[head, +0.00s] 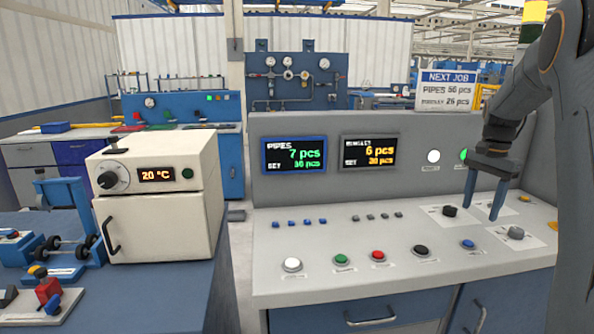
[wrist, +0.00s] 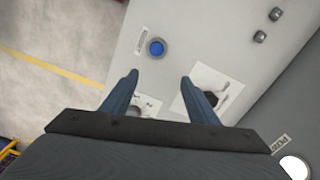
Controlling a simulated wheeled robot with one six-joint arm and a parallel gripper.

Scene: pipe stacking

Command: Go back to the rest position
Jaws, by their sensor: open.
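My gripper (head: 482,198) hangs from the arm at the right of the head view, fingers pointing down over the right part of the console top (head: 400,275). In the wrist view my gripper (wrist: 160,82) has its two blue fingers apart, with nothing between them but the console surface below. A black knob (head: 450,211) on a white plate is to the left of the fingers in the head view. A grey knob (head: 515,232) is to their right. A blue button (wrist: 156,47) shows beyond the fingertips in the wrist view. Whether the fingertips touch the console cannot be told.
The console has two displays (head: 295,155) and a row of push buttons, including a red one (head: 378,255). A cream oven (head: 158,195) stands on a blue bench at the left. A sign (head: 447,91) stands atop the console. Floor (wrist: 40,90) shows beside the console.

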